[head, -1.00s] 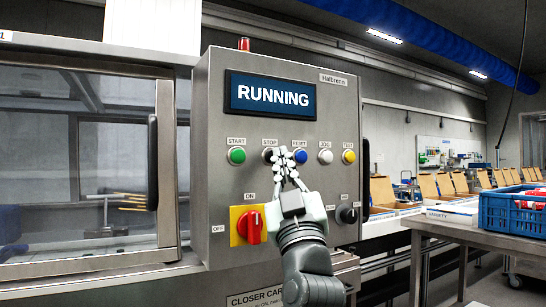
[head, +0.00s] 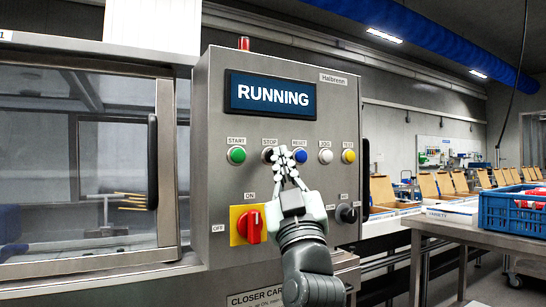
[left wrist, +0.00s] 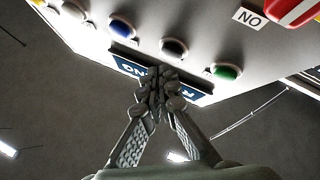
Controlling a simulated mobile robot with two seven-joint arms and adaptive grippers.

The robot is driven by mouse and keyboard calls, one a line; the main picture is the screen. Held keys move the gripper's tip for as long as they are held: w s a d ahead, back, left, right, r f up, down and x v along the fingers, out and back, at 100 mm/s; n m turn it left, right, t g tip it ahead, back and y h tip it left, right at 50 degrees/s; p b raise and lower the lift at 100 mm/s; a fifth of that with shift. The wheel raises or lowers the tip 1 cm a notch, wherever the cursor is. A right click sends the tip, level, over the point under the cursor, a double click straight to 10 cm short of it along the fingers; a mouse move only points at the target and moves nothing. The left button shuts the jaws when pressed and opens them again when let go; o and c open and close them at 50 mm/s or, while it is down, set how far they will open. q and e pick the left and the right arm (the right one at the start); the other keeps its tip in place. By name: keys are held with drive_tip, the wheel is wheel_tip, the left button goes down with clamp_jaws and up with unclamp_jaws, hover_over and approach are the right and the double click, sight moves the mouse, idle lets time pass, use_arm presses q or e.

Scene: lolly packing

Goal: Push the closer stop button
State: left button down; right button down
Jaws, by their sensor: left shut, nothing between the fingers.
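The stop button (head: 267,155) is a dark round button under the label STOP on the grey control panel (head: 220,110). It is partly hidden behind my fingers in the head view. It also shows in the left wrist view (left wrist: 174,48), between the blue and green buttons. My left gripper (head: 282,154) is shut and empty, its fingertips in front of the panel between the stop and blue reset buttons. In the left wrist view the fingertips (left wrist: 157,84) overlap the screen, near the dark button. I cannot tell whether they touch the panel. The screen (head: 272,95) reads RUNNING.
The green start button (head: 237,155) is left of stop; the blue reset button (head: 301,156) is right of it. A red switch (head: 250,227) on a yellow plate and a black knob (head: 348,214) sit lower. A blue crate (head: 508,215) stands on a table at right.

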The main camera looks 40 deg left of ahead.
use_arm(q)
drive_tip(key=shift+a, duration=0.15)
drive_tip(key=shift+w+a, duration=0.2)
drive_tip(key=shift+a, duration=0.05)
idle(0.4)
drive_tip(key=shift+w+a+b, duration=0.2)
drive_tip(key=shift+a+b, duration=0.15)
drive_tip(key=shift+a, duration=0.15)
idle(0.6)
idle(0.4)
drive_tip(key=shift+s+d+b, duration=0.2)
drive_tip(key=shift+d, duration=0.25)
drive_tip(key=shift+s+d+b, duration=0.2)
drive_tip(key=shift+d, duration=0.25)
